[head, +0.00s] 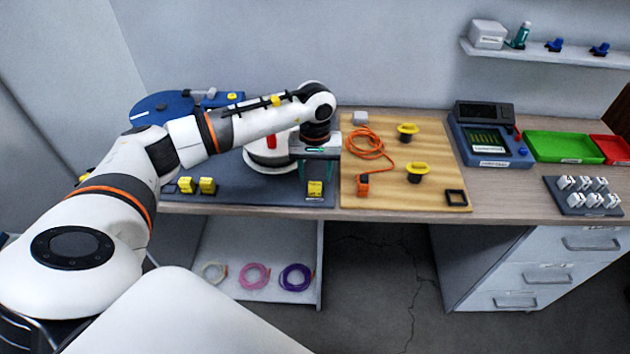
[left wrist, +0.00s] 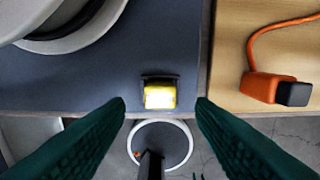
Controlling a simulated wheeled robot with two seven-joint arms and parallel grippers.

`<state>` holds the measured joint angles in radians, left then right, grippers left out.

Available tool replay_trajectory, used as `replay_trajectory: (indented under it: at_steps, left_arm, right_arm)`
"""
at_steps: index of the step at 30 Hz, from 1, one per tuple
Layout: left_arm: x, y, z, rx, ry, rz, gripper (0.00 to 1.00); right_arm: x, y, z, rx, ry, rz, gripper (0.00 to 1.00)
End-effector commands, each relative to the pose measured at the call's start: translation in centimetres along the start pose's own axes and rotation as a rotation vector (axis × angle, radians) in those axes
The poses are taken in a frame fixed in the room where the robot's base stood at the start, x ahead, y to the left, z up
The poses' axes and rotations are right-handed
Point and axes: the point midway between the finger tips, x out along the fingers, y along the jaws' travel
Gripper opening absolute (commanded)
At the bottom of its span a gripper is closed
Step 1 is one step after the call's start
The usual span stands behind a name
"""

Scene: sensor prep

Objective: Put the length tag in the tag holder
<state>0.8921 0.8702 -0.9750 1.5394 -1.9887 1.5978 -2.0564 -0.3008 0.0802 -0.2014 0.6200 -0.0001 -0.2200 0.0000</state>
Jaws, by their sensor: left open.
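A yellow block with a pale top (head: 315,188), possibly the length tag, sits at the right front of the blue-grey mat. In the left wrist view this yellow block (left wrist: 159,96) has a black piece along its back edge. My left gripper (head: 312,167) is open just above it. In the left wrist view its green fingertips (left wrist: 161,103) stand either side of the block with gaps, and nothing is held. A black square frame (head: 456,198), possibly the tag holder, lies at the wooden board's front right corner. My right gripper is not in view.
The wooden board (head: 400,195) also carries an orange cable with its plug (head: 363,186) and two yellow-topped black parts. A white round device (head: 268,160) stands behind my gripper. Two more yellow blocks (head: 207,185) are at the mat's left. A grey rack (head: 570,206) stands far right.

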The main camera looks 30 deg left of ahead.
Motion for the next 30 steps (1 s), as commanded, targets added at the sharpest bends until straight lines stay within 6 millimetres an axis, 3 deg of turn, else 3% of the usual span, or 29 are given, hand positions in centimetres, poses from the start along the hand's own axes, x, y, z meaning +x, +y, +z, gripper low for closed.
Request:
replay_trajectory:
  at_steps: [6, 12, 18, 30]
  left_arm:
    - [-4.6, -0.1, 0.1, 0.001, -0.006, -0.003, 0.5]
    - [-7.5, 0.0, 0.1, 0.0, -0.003, -0.001, 0.5]
    - [-8.4, 0.0, 0.0, 0.0, -0.001, 0.0, 0.5]
    - [-8.4, 0.0, 0.0, 0.001, -0.001, 0.0, 0.5]
  right_arm:
    - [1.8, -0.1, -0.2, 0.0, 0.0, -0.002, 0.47]
    - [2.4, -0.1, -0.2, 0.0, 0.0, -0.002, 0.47]
    - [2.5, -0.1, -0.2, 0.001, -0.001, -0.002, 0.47]
    - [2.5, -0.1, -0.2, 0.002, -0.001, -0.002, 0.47]
